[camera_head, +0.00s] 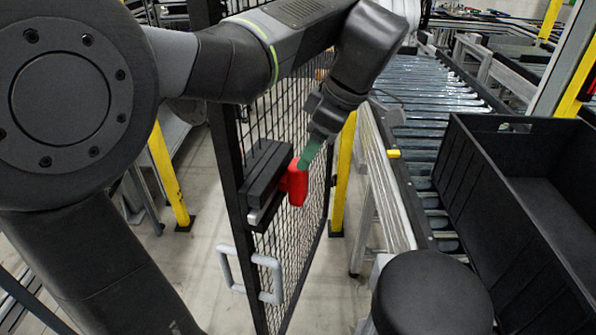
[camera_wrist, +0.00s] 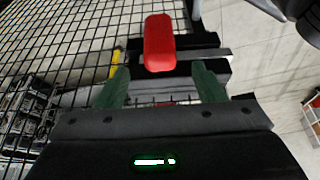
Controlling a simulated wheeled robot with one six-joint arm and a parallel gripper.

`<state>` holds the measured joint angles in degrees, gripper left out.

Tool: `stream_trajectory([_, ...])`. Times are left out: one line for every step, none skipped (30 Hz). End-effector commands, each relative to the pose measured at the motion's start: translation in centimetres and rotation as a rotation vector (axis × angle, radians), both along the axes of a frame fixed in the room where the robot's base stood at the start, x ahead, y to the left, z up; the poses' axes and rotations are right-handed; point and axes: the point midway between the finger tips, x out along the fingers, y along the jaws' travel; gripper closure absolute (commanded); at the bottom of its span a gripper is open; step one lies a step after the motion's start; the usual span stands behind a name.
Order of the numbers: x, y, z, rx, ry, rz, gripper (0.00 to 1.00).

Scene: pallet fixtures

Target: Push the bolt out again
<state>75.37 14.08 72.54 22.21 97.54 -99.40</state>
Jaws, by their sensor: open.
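The bolt is a black block (camera_head: 265,172) with a silver bar (camera_head: 266,212) along its lower edge, mounted on the mesh gate. Its red handle (camera_head: 295,184) sticks out from the block. In the wrist view the red handle (camera_wrist: 159,42) stands upright in the picture, in front of the dark block and silver bar (camera_wrist: 217,53). My gripper (camera_head: 308,156) is at the handle's upper right in the head view. In the wrist view its green fingers (camera_wrist: 161,80) are spread wide, one on each side below the handle. No grip shows; whether a finger touches the handle is unclear.
The black mesh gate (camera_head: 330,155) carries a grey pull handle (camera_head: 229,268) below the bolt. Yellow posts (camera_head: 168,172) stand near it. To the right are a roller conveyor (camera_head: 425,100) and a large black crate (camera_head: 500,215). Bare floor shows under the gate.

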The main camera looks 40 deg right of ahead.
Motion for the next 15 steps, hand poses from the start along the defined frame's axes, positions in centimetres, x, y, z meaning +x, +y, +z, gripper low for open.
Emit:
stream_trajectory([0.4,0.3,-1.1,0.003,0.001,0.002,0.37])
stream_trajectory([0.7,0.4,-1.7,0.003,0.001,0.002,0.37])
stream_trajectory([0.9,0.6,-2.5,0.003,0.001,0.002,0.37])
stream_trajectory([1.1,0.6,-3.0,0.003,0.001,0.002,0.37])
stream_trajectory([1.3,0.7,-3.6,0.003,0.001,0.002,0.37])
stream_trajectory([1.6,0.8,-4.2,0.002,0.001,0.002,0.37])
stream_trajectory([1.8,0.9,-4.7,0.003,0.001,0.002,0.37])
stream_trajectory([1.9,1.0,-5.1,0.001,0.001,0.002,0.37])
stream_trajectory([2.1,1.1,-5.6,0.002,0.001,0.001,0.37])
stream_trajectory([2.2,1.1,-5.9,0.002,0.001,0.001,0.37])
stream_trajectory([2.3,1.2,-6.2,0.001,0.000,0.000,0.37])
stream_trajectory([2.4,1.2,-6.5,0.001,0.000,0.000,0.37])
stream_trajectory([2.5,1.3,-6.7,0.000,0.000,0.001,0.37])
stream_trajectory([2.6,1.3,-6.9,0.001,0.000,0.000,0.37])
stream_trajectory([2.6,1.3,-7.0,0.000,0.000,0.000,0.37])
